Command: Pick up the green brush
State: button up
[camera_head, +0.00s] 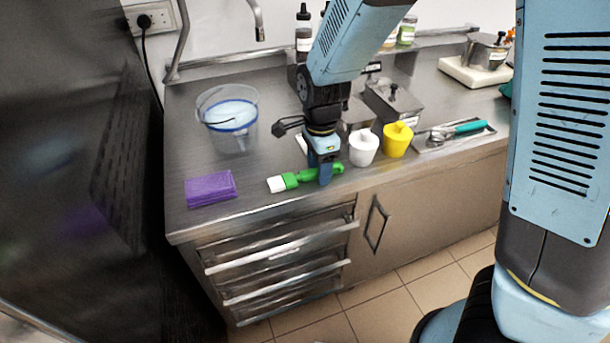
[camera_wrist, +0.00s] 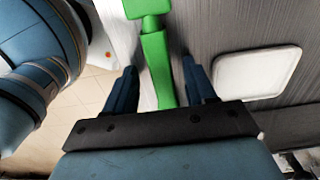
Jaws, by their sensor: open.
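The green brush (camera_head: 291,180) lies on the steel counter near its front edge, its white bristles pointing left in the head view. My gripper (camera_head: 325,178) is over the brush's handle, pointing down. In the wrist view the green brush (camera_wrist: 158,58) runs between the two blue fingers of my gripper (camera_wrist: 160,85), which are open on either side of it. Gaps show between the handle and both fingers. Part of the handle is hidden behind the gripper in the head view.
A purple cloth (camera_head: 211,189) and a clear bucket (camera_head: 232,140) stand to the left. A white cup (camera_head: 363,149) and a yellow cup (camera_head: 397,140) stand close on the right. A tray (camera_head: 433,143) with a teal-handled scoop (camera_head: 470,127) lies farther right.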

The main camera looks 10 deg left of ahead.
grip_shut()
dwell(0.6)
